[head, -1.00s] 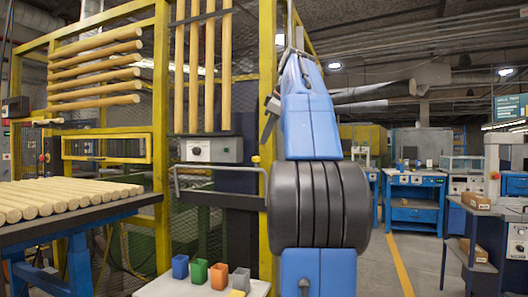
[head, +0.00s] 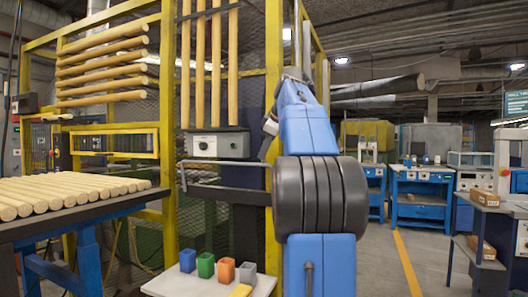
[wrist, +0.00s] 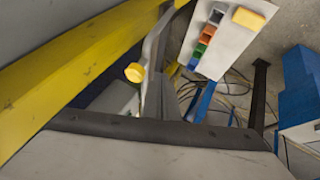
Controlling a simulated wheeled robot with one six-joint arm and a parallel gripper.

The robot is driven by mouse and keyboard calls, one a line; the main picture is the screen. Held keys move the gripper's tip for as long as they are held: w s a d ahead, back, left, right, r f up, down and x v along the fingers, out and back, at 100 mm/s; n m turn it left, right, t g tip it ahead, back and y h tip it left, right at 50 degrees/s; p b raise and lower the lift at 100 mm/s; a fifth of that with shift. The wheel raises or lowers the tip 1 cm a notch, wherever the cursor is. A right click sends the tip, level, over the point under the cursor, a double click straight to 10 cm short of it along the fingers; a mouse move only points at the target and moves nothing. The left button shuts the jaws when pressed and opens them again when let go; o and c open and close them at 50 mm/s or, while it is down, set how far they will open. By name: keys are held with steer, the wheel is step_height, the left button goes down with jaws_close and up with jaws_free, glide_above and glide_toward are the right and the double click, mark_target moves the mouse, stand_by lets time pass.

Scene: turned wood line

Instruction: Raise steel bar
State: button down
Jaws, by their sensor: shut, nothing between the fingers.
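The steel bar (head: 215,162) is a thin grey bar running level in front of the machine, below the grey control box. Its left end bends downward, and its right end runs behind my arm. In the wrist view a pale metal bar (wrist: 154,38), which looks like the same bar, slants down from the top beside a round yellow knob (wrist: 134,73). My gripper (wrist: 162,97) shows at the wrist view's middle, shut and empty, close to that bar. I cannot tell if they touch. In the head view my arm mostly hides the gripper.
A yellow frame post (head: 274,90) stands beside my arm, and it seems to cross the wrist view's left side. A white shelf (head: 178,284) with small coloured bins is low in front. A table of wooden rods (head: 60,222) stands left.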

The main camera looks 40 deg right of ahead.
steer(key=shift+w+d+r, duration=0.15)
steer(key=shift+w+d, duration=0.3)
steer(key=shift+d, duration=0.2)
steer(key=shift+w+d+r, duration=0.2)
steer(key=shift+d, duration=0.25)
steer(key=shift+w+d+r, duration=0.2)
steer(key=shift+d, duration=0.25)
steer(key=shift+a, duration=0.1)
